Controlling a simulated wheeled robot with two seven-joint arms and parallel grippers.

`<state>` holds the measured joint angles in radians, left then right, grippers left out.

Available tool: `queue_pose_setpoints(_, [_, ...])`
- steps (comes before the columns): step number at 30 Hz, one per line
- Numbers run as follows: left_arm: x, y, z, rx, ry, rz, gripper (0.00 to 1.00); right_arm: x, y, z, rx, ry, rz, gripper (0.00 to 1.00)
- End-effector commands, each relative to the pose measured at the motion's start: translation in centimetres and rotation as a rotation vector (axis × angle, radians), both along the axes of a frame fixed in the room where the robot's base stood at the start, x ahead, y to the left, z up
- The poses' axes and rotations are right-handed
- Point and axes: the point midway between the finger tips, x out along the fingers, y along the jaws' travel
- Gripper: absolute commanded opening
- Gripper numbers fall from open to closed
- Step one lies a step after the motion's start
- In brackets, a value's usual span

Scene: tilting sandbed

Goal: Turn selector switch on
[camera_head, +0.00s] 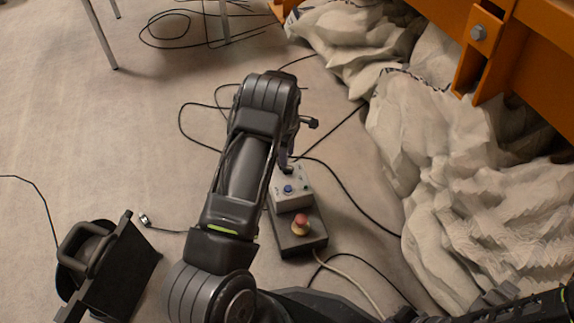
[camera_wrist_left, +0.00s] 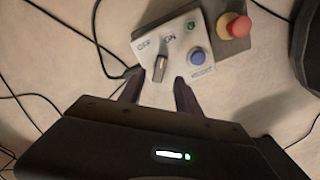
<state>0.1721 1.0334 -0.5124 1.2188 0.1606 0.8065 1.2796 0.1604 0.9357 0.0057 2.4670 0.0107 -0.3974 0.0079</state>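The control box (camera_head: 292,186) stands on the floor, with a grey panel and a darker section. In the left wrist view the selector switch (camera_wrist_left: 160,68) is a dark and grey lever below the OFF and ON labels on the panel (camera_wrist_left: 180,42). I cannot tell which label it points to. My left gripper (camera_wrist_left: 159,80) is open, with one fingertip on either side of the lever and visible gaps between. In the head view my left arm partly hides the gripper and the switch. My right gripper cannot be made out.
Beside the switch are a blue button (camera_wrist_left: 197,57), a green button (camera_wrist_left: 191,25) and a red emergency stop (camera_wrist_left: 238,25). Black cables cross the floor. Large pale sacks (camera_head: 440,140) and an orange frame (camera_head: 465,75) stand on the right. A dark handled object (camera_head: 105,265) lies at lower left.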

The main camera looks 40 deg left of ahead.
Motion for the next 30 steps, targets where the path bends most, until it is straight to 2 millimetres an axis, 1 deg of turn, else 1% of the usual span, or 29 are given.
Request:
queue_pose_setpoints(1, [-0.1, -0.1, -1.3, -0.002, 0.003, -0.001, 0.40, 0.1, 0.0, -0.8, 0.000, -0.002, -0.001, 0.00])
queue_pose_setpoints(3, [0.0, -0.1, -2.4, -0.001, 0.001, -0.001, 0.40, 0.2, 0.0, -1.3, -0.001, -0.005, -0.002, 0.00])
queue_pose_setpoints(6, [0.0, 0.0, -3.9, 0.000, 0.001, 0.000, 0.40, 0.3, 0.0, -1.8, -0.001, -0.007, -0.004, 0.00])
queue_pose_setpoints(9, [0.0, 0.0, -4.8, 0.000, 0.000, 0.000, 0.40, 0.4, 0.0, -2.1, 0.000, -0.007, -0.005, 0.00])
queue_pose_setpoints(12, [0.0, 0.0, -5.2, -0.001, 0.000, 0.000, 0.40, 0.4, 0.0, -2.2, 0.000, -0.008, -0.005, 0.00])
queue_pose_setpoints(20, [0.0, 0.0, -5.1, -0.001, 0.000, -0.001, 0.40, 0.4, 0.0, -2.1, 0.001, -0.008, -0.005, 0.00])
queue_pose_setpoints(30, [0.0, 0.0, -5.1, 0.000, 0.000, -0.001, 0.12, 0.4, 0.0, -2.1, 0.001, -0.007, -0.004, 0.00])
